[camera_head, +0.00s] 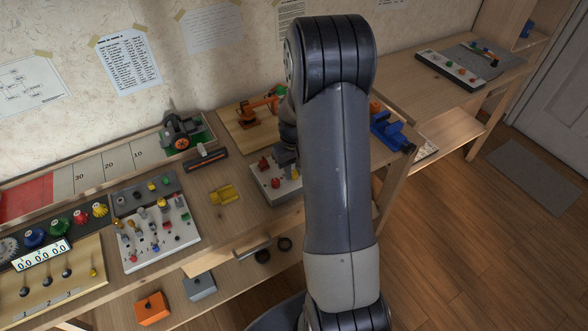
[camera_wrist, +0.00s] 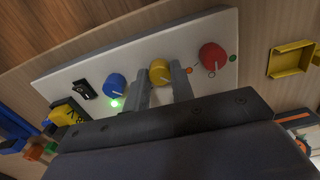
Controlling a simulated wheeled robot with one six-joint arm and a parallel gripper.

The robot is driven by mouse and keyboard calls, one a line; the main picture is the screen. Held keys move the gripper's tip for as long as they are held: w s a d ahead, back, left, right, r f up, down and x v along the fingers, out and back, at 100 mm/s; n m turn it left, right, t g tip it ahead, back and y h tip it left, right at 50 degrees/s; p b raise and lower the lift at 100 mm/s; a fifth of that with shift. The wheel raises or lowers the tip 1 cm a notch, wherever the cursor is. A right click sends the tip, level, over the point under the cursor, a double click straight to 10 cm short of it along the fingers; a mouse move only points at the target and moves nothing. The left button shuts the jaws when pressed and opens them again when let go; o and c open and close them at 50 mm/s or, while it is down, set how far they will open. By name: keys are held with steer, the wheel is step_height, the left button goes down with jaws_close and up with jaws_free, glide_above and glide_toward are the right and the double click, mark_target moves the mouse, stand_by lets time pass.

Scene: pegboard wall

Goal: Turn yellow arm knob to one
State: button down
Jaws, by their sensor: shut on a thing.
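The white control panel (camera_wrist: 75,72) carries a blue knob (camera_wrist: 115,84), a yellow knob (camera_wrist: 159,71) and a red knob (camera_wrist: 211,55) in a row. My gripper (camera_wrist: 163,80) is shut on the yellow knob, with one finger on each side of it. A pale pointer line shows on the yellow knob's face; any mark it points at is hard to read. In the head view the panel (camera_head: 263,184) stands on the bench, partly hidden by my arm. My gripper (camera_head: 286,158) is over it there, its fingertips unclear.
A green light (camera_wrist: 115,103) glows below the blue knob. A black switch (camera_wrist: 86,89) sits at the panel's left. A yellow tray (camera_wrist: 292,60) lies off the panel's right end. An orange toy arm (camera_head: 260,106) stands behind the panel, and a blue object (camera_head: 390,130) lies right of my arm.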

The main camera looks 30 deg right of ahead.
steer(key=m+b, duration=0.1)
steer(key=m, duration=0.3)
steer(key=m+b, duration=0.1)
steer(key=m, duration=0.3)
steer(key=shift+m, duration=0.4)
steer(key=m, duration=0.4)
steer(key=shift+m+b, duration=0.3)
steer(key=shift+m, duration=2)
steer(key=c, duration=1.2)
jaws_free()
steer(key=shift+r, duration=0.15)
